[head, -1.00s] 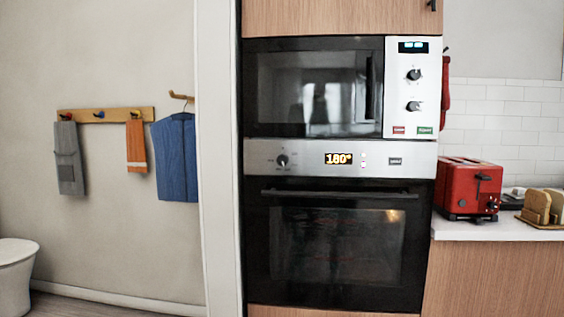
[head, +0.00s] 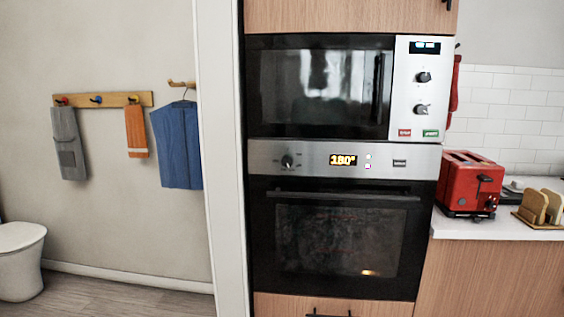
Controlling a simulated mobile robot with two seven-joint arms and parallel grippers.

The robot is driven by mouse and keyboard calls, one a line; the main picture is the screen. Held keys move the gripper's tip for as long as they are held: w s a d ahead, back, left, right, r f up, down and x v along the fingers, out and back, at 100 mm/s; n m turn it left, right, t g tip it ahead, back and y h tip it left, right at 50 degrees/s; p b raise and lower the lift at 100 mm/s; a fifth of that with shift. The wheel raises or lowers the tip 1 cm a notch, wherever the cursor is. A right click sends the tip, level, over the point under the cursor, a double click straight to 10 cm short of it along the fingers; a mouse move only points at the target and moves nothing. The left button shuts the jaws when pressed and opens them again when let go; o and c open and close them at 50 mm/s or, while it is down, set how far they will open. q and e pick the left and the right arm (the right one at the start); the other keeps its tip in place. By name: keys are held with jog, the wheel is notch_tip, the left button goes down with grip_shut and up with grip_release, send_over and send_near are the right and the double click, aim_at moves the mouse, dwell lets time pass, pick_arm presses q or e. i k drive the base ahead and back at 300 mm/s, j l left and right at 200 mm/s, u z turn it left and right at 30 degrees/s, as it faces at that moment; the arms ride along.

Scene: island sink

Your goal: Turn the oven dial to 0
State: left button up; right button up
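The oven (head: 340,240) is built into a wooden cabinet, below a microwave (head: 320,90). Its steel control panel (head: 220,158) is not fully plain: the oven dial (head: 288,161) is a dark round knob at the panel's left. The oven display (head: 343,160) right of the dial reads 180°. A light glows low inside the oven window. The oven door is shut, with a dark bar handle (head: 345,196) across its top. Neither of my grippers shows in the head view.
A red toaster (head: 468,184) and a wooden rack (head: 540,206) stand on the white counter (head: 470,226) at right. A white door frame (head: 222,150) borders the oven cabinet at left. Towels hang on a wall rack (head: 103,99). Floor shows at lower left.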

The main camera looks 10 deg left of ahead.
aim_at(287, 160)
jog(key=i+j, duration=0.15)
jog(key=j, duration=0.2)
jog(key=i+j, duration=0.2)
jog(key=j, duration=0.15)
jog(key=i+j, duration=0.15)
jog(key=j, duration=0.15)
jog(key=i+j+z, duration=0.1)
jog(key=j, duration=0.25)
jog(key=i+j, duration=0.25)
jog(key=j, duration=0.1)
